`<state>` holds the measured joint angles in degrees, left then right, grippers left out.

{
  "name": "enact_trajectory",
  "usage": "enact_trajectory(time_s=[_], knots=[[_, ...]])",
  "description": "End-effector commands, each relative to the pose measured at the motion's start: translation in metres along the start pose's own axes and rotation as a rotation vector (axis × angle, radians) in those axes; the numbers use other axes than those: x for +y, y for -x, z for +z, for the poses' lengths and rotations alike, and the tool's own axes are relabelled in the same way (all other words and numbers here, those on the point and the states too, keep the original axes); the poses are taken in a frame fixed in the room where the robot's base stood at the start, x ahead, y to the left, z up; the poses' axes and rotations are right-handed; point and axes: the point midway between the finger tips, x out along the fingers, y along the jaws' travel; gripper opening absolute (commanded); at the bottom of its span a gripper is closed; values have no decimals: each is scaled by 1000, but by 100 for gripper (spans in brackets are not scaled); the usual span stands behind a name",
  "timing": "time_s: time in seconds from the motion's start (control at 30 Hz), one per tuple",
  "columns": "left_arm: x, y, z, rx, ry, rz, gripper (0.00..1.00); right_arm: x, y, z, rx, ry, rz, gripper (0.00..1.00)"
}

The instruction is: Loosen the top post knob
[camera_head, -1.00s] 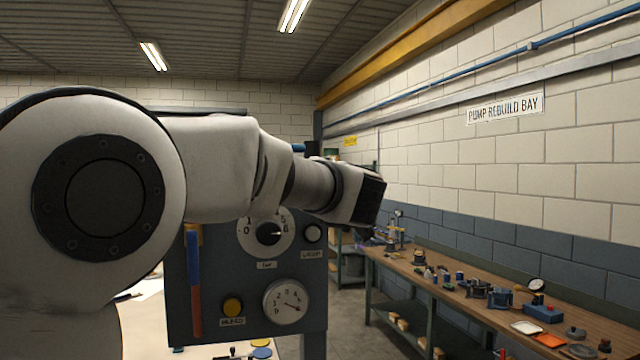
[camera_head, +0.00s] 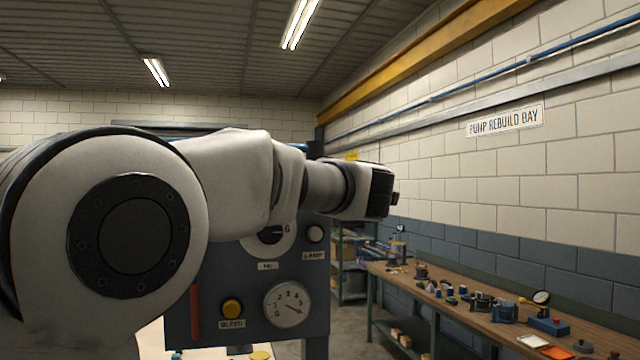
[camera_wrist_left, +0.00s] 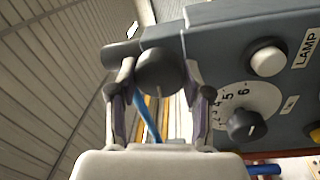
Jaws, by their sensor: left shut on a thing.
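A dark round knob (camera_wrist_left: 160,72) sits at the top edge of the blue-grey panel in the left wrist view. My left gripper (camera_wrist_left: 160,85) has one finger on each side of it and is shut on it. In the head view my left arm reaches across the panel (camera_head: 245,335) from the left. Its fingertips and the knob are hidden there behind my arm. My right gripper is not in view.
A workbench (camera_head: 455,300) with tools and parts runs along the right wall.

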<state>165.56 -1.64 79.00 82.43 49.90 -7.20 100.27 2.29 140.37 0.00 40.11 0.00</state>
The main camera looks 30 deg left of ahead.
Motion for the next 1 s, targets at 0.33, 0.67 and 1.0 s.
enact_trajectory(time_s=[0.33, 0.67, 1.0], knots=[[5, 0, -1, 1, 25, 8, 14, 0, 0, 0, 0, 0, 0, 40], [4, 1, -1, 2, 24, 7, 74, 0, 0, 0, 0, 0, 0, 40], [11, -1, -3, 3, 25, 5, 74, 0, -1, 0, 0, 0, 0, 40]])
